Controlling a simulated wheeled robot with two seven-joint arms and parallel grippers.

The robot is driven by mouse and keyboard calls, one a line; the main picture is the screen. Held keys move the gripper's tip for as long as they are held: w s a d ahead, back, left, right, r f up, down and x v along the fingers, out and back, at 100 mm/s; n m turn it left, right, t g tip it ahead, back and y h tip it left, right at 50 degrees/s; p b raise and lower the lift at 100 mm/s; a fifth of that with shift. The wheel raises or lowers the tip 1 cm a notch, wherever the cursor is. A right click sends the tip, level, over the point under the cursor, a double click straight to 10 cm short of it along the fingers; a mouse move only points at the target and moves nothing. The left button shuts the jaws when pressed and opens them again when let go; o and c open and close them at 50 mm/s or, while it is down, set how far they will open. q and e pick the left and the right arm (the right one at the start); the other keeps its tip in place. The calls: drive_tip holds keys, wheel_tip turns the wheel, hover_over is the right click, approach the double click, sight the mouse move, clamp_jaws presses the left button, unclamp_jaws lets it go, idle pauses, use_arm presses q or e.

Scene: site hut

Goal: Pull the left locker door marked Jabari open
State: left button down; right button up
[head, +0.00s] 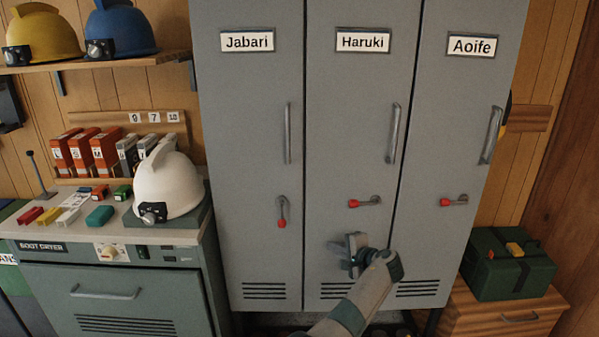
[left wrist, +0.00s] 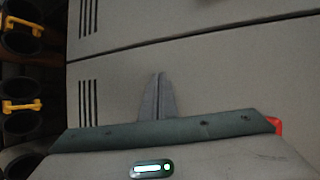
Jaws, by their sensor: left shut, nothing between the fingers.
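The Jabari locker door (head: 247,120) is the left one of three grey doors and looks shut, flush with its neighbour. Its label (head: 247,41) is at the top and its upright bar handle (head: 287,133) is near its right edge. Its red-tipped latch (head: 282,212) hangs straight down. My left gripper (head: 354,243) is in front of the lower Haruki door (head: 345,180), right of and below the Jabari latch. Its fingers are shut and empty, as the left wrist view (left wrist: 157,95) also shows. My right gripper is in neither view.
The Haruki latch (head: 366,202) and the Aoife latch (head: 455,201) lie sideways. A boot dryer (head: 45,255) with a white helmet (head: 168,186) on it stands left of the lockers. A green box (head: 505,275) sits on a wooden cabinet at the right.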

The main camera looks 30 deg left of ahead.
use_arm(q)
drive_tip(key=r+n+y, duration=0.1)
drive_tip(key=r, duration=0.5)
drive_tip(key=a+r+g+y, duration=0.1)
drive_tip(key=r, duration=0.5)
drive_tip(key=w+r+n+g+y, duration=0.1)
drive_tip(key=r, duration=0.4)
drive_tip(key=shift+a+r+n, duration=0.3)
drive_tip(key=shift+r, duration=0.1)
drive_tip(key=n+g+y+b, duration=0.1)
drive_tip(key=n+g+y, duration=0.2)
drive_tip(key=n+g, duration=0.15)
approach(300, 121)
drive_tip(key=s, duration=0.1)
drive_tip(key=s+d, duration=0.1)
drive_tip(key=s+r, duration=0.1)
drive_tip(key=shift+d+r, duration=0.1)
drive_tip(key=shift+d, duration=0.15)
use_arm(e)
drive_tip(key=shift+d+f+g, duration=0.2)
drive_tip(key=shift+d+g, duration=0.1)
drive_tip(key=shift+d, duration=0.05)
